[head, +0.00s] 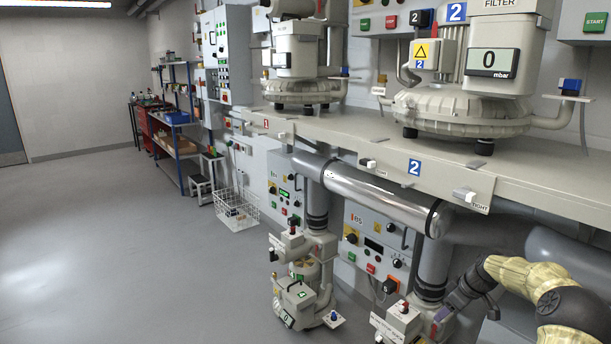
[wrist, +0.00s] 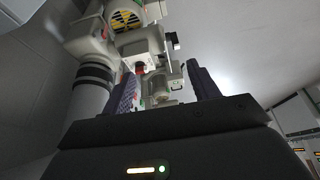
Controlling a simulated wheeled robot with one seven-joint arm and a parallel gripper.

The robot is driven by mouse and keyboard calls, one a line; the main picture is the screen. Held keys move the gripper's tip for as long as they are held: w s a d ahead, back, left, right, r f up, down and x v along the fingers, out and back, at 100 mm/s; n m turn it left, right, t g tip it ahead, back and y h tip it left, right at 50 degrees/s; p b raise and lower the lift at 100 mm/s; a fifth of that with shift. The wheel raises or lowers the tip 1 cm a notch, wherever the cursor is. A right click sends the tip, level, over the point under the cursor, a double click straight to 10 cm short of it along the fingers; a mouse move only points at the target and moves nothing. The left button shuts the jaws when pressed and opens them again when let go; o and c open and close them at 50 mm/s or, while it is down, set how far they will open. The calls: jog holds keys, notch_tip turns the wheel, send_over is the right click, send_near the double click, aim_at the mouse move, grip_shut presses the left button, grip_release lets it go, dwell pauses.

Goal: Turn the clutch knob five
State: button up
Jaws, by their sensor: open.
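The clutch knob five cannot be told for sure. In the head view a small box with a label (head: 391,325), its text too small to read, carries a red-topped knob (head: 404,307) at the lower right. A pale machine with a small red part (wrist: 139,68) shows beyond and between the fingers. Whether a finger touches it is unclear.
A wall panel (head: 368,215) with a dark knob and coloured buttons is behind the box. A vertical grey pipe (head: 433,265) stands beside my gripper. A shiny horizontal pipe (head: 370,190) and a long bench (head: 330,130) lie above. The floor (head: 120,240) at left is clear.

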jog(key=s+a+r+m+g+h, duration=0.1)
jog(key=s+a+r, duration=0.1)
jog(key=s+a, duration=0.5)
jog(key=s+a+r+m+h, duration=0.1)
jog(key=s+a+r, duration=0.2)
jog(key=a, duration=0.8)
jog(key=s+a+r+m, duration=0.1)
jog(key=s+a+m, duration=0.25)
jog(key=s, duration=0.75)
jog(key=s+a+r+m, duration=0.2)
jog(key=s+a, duration=0.2)
jog(key=s, duration=0.7)
jog(key=w+p+v, duration=0.2)
jog(key=p+v, duration=0.9)
jog(key=w+a+r+p+v, duration=0.1)
jog(key=w+p+v, duration=0.2)
jog(key=p+v, duration=0.8)
jog(key=shift+s+h+p, duration=0.2)
jog(key=shift+h+p, duration=0.2)
jog(key=shift+p, duration=0.1)
jog(key=shift+a, duration=0.1)
